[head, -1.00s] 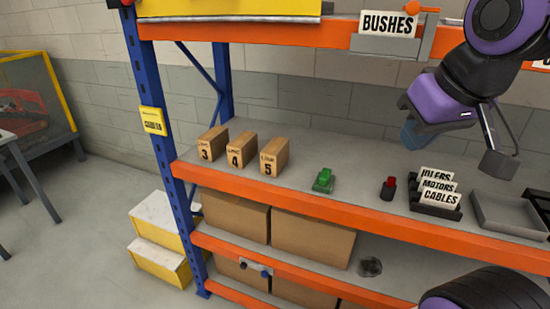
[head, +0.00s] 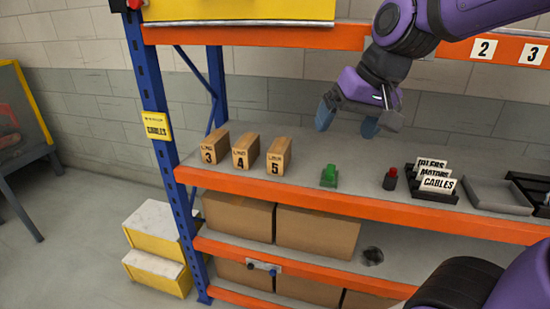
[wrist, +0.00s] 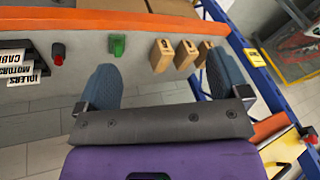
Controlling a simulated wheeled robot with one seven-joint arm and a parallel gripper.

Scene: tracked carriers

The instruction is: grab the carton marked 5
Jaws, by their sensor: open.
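The carton marked 5 (head: 279,157) is a small brown box standing upright on the grey shelf, the rightmost of a row of three. Cartons marked 4 (head: 246,153) and 3 (head: 215,148) stand to its left. My gripper (head: 347,122) is open and empty, above the shelf to the right of and higher than the cartons, apart from them. In the wrist view the blue fingers (wrist: 164,85) are spread wide, and the carton marked 5 (wrist: 162,56) shows beyond them, between the fingers in the picture.
A green block (head: 329,176) and a red-topped dark piece (head: 390,179) stand right of the cartons. Further right are a card holder (head: 433,195) and a grey tray (head: 497,195). A blue upright (head: 160,153) is left, an orange beam (head: 345,38) above.

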